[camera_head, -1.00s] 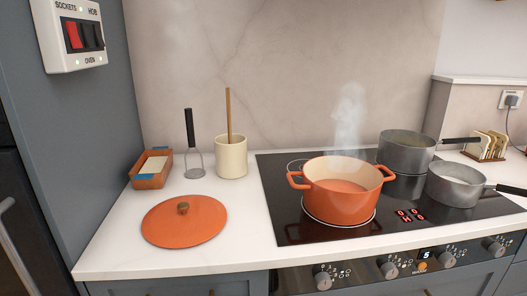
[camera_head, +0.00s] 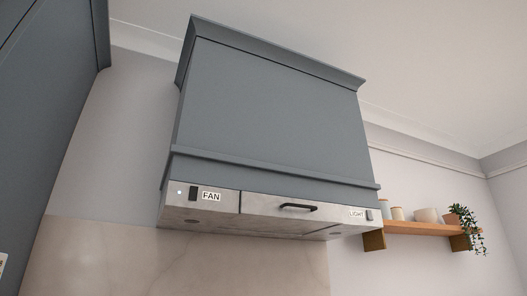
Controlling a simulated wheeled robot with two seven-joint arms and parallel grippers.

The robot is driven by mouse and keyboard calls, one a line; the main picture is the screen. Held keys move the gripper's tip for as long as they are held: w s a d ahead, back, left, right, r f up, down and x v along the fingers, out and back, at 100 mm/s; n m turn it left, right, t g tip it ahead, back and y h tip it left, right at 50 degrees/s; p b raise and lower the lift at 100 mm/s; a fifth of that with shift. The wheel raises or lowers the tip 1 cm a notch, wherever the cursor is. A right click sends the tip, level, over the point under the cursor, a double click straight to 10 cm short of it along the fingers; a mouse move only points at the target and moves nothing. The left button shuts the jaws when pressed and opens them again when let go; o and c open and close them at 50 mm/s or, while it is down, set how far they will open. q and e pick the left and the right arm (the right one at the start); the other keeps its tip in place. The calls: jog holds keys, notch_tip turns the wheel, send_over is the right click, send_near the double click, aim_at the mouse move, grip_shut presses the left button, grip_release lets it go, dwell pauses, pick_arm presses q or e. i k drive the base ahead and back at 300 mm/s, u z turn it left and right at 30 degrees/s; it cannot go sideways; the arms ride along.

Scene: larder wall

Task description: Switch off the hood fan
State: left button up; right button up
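The grey-blue range hood (camera_head: 275,108) hangs on the wall in the middle of the head view. On the left of its metal front strip is a small dark fan switch (camera_head: 193,193), beside a label reading FAN (camera_head: 211,196). A small white light (camera_head: 179,192) shows just left of the switch. On the right of the strip is a light switch (camera_head: 369,214) beside a label reading LIGHT. Neither gripper is in view.
A dark handle (camera_head: 298,207) sits mid-strip on the hood. A tall grey-blue cabinet (camera_head: 45,110) stands at the left. A wooden shelf (camera_head: 415,229) with jars and a trailing plant (camera_head: 467,222) is at the right. The space before the hood is clear.

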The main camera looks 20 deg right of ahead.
aim_at(193, 194)
jog(key=k, duration=0.85)
jog(key=z, duration=0.85)
jog(key=i, duration=1.4)
jog(key=u, duration=0.5)
